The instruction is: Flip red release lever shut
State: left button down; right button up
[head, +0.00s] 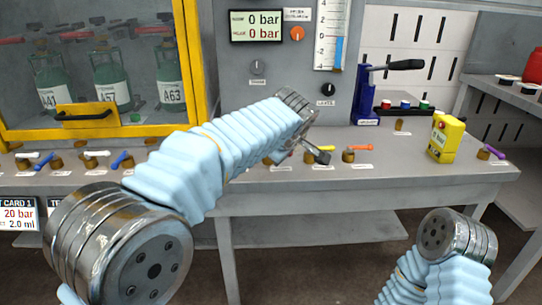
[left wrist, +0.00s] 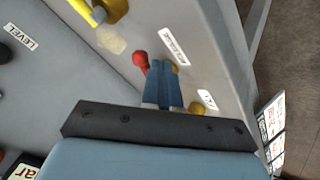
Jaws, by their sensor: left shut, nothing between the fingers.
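The red release lever (left wrist: 140,60) shows in the left wrist view as a rounded red end beside my left gripper's fingertips. The rest of it is hidden behind the fingers, so I cannot tell its angle or whether the fingers touch it. My left gripper (left wrist: 164,66) is shut, with its two blue fingers together and nothing between them. In the head view this gripper (head: 318,154) is low over the bench front, and the red lever is hidden behind my arm. My right gripper is out of view; only part of that arm shows at lower right.
The grey bench (head: 450,180) carries a yellow lever (head: 330,152), an orange lever (head: 360,148) and a purple lever (head: 494,151). A yellow box (head: 445,138) stands at right, near a blue hand pump (head: 368,95). A yellow-framed cabinet (head: 205,60) with green bottles is at left.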

pick_arm(q)
jog(key=n+y, duration=0.1)
jog(key=w+d+n+y+p, duration=0.1)
jog(key=n, duration=0.1)
jog(key=shift+w+d+n+g, duration=0.15)
jog(key=shift+n+g, duration=0.15)
jog(key=shift+w, duration=0.15)
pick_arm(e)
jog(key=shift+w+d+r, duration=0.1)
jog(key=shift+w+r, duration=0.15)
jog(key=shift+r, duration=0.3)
pick_arm(q)
jog(key=shift+w+d+r, duration=0.1)
jog(key=shift+d, duration=0.1)
